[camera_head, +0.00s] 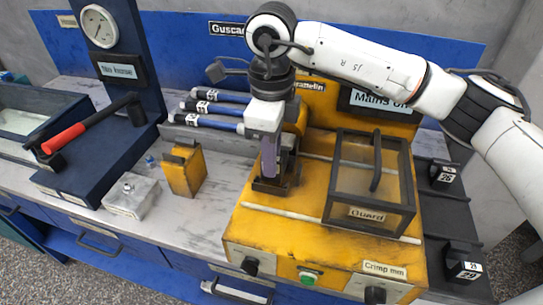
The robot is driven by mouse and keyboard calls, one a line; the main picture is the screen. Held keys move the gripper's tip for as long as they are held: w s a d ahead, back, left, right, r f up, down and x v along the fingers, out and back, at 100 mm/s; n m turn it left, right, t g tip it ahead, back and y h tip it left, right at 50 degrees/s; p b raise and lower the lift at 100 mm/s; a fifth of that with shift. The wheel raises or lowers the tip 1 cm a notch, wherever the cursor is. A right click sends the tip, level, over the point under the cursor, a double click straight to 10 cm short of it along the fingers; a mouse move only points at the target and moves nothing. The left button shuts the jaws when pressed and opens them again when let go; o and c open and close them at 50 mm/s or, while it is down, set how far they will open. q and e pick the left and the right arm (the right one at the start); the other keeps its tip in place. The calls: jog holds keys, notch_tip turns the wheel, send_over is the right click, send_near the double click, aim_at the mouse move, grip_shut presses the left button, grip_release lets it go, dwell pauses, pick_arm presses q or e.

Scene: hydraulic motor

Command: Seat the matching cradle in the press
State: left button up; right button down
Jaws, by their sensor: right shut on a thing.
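The yellow press (262,222) stands on the bench, with a "Crimp mm" label, knobs and a green button on its front. My right gripper (270,176) reaches down over the left part of the press bed. It is shut on a dark cradle (264,187) low at the bed. The fingers and arm hide part of the cradle, so I cannot tell whether it sits fully down. Two more dark cradles stand at the right, one with a label reading 26 (445,175) and one reading 29 (465,270). My left gripper is not in view.
The framed guard (368,214) with its dark handle stands just right of my gripper. Hoses (212,108) lie behind left. A yellow block (184,168), a grey metal block (131,196) and a red-handled lever press (64,138) stand left. The bench front between is clear.

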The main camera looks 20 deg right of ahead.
jog(key=shift+f+b, duration=0.85)
jog(key=shift+f, duration=0.15)
jog(key=c, duration=1.7)
grip_release()
jog(key=shift+r, duration=0.1)
notch_tip(320, 180, up, 10)
jog(key=shift+r, duration=0.1)
